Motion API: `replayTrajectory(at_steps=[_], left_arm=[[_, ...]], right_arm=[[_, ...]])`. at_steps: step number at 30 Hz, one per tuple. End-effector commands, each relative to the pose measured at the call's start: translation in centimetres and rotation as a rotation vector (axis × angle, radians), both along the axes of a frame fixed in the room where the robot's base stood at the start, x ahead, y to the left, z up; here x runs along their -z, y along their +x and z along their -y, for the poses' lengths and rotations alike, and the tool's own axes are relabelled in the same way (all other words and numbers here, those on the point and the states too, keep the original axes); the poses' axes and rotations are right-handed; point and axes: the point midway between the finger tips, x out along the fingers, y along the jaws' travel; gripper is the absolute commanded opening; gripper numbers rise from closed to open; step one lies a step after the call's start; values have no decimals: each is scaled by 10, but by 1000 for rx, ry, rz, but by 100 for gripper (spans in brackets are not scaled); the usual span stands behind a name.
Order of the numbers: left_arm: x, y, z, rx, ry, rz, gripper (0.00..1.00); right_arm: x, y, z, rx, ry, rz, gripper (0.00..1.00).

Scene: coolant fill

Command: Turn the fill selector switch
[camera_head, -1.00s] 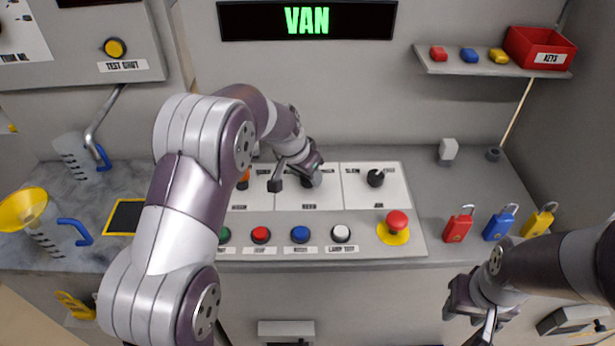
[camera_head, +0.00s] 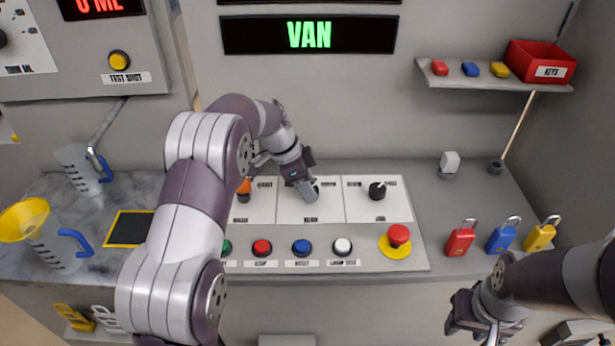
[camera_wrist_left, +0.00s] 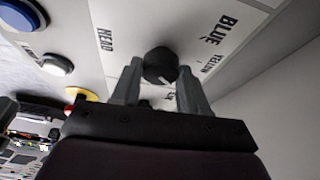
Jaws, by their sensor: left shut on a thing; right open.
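A black knob (camera_wrist_left: 160,66) sits between the two fingers of my left gripper (camera_wrist_left: 160,88) in the left wrist view. The printed words HEAD, BLUE and YELLOW surround it on a white plate. In the head view my left gripper (camera_head: 306,188) is over the middle section of the white panel (camera_head: 262,212), shut on this knob and mostly hiding it. Another black knob (camera_head: 377,190) on the right section is free, with a light pointer mark. My right gripper (camera_head: 478,312) is open and empty at the lower right, in front of the counter.
Below the knobs are a red button (camera_head: 262,248), a blue button (camera_head: 302,247), a white button (camera_head: 342,246) and a red emergency stop (camera_head: 398,235). Padlocks (camera_head: 461,239) stand at right. Jugs (camera_head: 52,250) stand at left. A display (camera_head: 309,35) reads VAN.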

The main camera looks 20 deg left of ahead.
Motion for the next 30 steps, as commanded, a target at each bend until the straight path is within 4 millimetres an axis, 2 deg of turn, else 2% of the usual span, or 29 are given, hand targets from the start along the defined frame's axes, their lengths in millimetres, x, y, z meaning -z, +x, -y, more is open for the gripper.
replayTrajectory(at_steps=[1,6,22,23,24,25,30], left_arm=[[-3,-1,0,17,-1,-5,13],[-1,0,0,64,0,-4,13],[3,-1,0,86,0,-4,13],[3,-1,0,86,0,-4,47],[3,-1,0,86,0,-5,60],[2,-1,0,86,0,-4,68],[2,0,0,85,0,-3,68]], right_arm=[[-9,0,0,0,0,0,43],[-16,0,0,0,0,0,43],[-18,0,0,0,0,0,43],[-18,0,0,0,0,0,43],[-18,0,0,0,0,0,43],[-18,0,0,0,0,0,43],[-18,0,0,0,0,0,43]])
